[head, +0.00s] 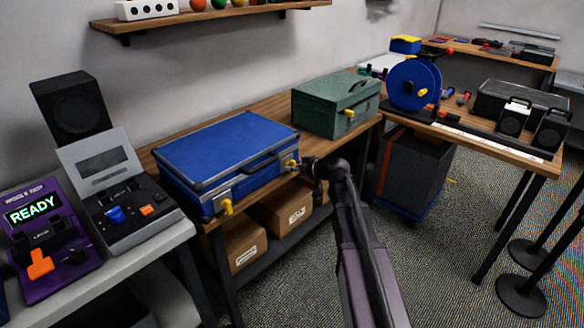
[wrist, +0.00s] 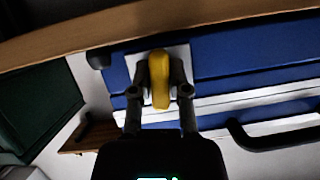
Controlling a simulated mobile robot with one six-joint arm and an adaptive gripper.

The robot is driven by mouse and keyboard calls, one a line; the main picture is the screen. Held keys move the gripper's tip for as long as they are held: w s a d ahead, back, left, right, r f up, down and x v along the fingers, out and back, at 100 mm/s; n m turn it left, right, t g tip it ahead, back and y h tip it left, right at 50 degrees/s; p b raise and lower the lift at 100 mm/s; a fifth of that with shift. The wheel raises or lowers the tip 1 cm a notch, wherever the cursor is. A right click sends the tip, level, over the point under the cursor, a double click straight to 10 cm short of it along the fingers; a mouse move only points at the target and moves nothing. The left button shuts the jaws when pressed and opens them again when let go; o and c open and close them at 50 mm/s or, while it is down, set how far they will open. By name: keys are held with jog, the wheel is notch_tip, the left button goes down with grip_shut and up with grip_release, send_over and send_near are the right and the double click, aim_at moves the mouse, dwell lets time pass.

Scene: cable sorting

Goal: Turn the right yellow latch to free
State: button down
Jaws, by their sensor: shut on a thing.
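A blue case (head: 225,150) with silver edging lies closed on the wooden bench. Its right yellow latch (head: 292,163) is on the front side near the right corner, partly hidden by my gripper (head: 308,166) in the head view. In the wrist view, the yellow latch (wrist: 159,79) sits on a pale plate (wrist: 181,56), between the two fingers of my gripper (wrist: 160,85), which is shut on it. The left yellow latch (head: 227,207) is on the front near the left corner. A dark handle (wrist: 270,136) lies between the latches.
A green case (head: 335,104) stands on the bench to the right of the blue case. Cardboard boxes (head: 285,207) sit on the shelf below. A grey device (head: 128,208) stands at the left, and a blue reel (head: 412,84) on the right table.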

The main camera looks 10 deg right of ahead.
aim_at(286, 144)
jog(key=shift+n+h, duration=0.4)
jog(key=shift+n, duration=0.2)
jog(key=shift+a, duration=0.1)
jog(key=c, duration=0.6)
grip_release()
jog(key=shift+r, duration=0.1)
notch_tip(286, 144, up, 9)
jog(key=p, duration=0.9)
jog(key=shift+r+p, duration=0.55)
jog(key=shift+p, duration=0.1)
